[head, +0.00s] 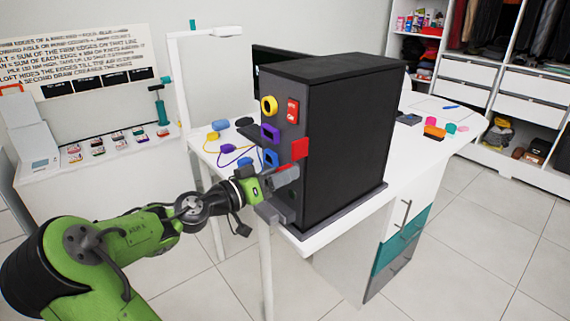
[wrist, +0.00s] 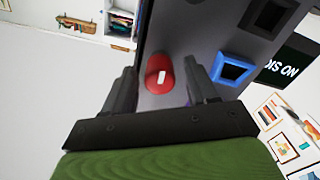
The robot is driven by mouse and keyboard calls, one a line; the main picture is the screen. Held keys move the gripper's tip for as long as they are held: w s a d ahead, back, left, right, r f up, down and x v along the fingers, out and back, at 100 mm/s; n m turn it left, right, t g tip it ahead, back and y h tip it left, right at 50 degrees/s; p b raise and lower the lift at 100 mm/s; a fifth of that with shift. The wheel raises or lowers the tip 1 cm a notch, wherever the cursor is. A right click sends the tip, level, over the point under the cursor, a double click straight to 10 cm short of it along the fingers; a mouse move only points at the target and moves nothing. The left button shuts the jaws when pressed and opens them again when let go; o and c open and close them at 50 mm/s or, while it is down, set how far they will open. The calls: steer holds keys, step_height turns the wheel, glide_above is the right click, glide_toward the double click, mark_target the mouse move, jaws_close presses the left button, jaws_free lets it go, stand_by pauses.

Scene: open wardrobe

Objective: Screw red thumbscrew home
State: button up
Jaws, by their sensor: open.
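The red thumbscrew (wrist: 162,78), a short round knob with a white mark on its face, sits on the grey panel in the wrist view. My gripper (wrist: 160,68) is open, with one dark finger on each side of the thumbscrew. A gap shows beside the left finger; the contact at the right finger is unclear. In the head view my gripper (head: 277,192) is at the lower front of the black computer tower (head: 345,140). There the thumbscrew cannot be told apart for certain behind the fingers.
A blue square frame (wrist: 232,70) is right of the thumbscrew on the panel. In the head view, a red block (head: 300,148), purple frame (head: 270,134), yellow ring (head: 269,106) and red switch (head: 292,111) stick out above my gripper. The tower stands on a white table (head: 400,165).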

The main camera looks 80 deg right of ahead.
steer(key=n+p, duration=0.3)
steer(key=shift+r+n, duration=0.2)
steer(key=shift+n, duration=0.1)
steer(key=n+p, duration=0.3)
steer(key=shift+n+p, duration=0.4)
steer(key=n+p, duration=0.5)
steer(key=shift+f+n, duration=0.2)
steer(key=shift+n, duration=0.1)
jaws_close()
steer(key=m+b, duration=0.3)
steer(key=b, duration=0.1)
steer(key=shift+f+m, duration=0.15)
steer(key=shift+m, duration=0.25)
steer(key=m+b, duration=0.4)
steer(key=b, duration=0.1)
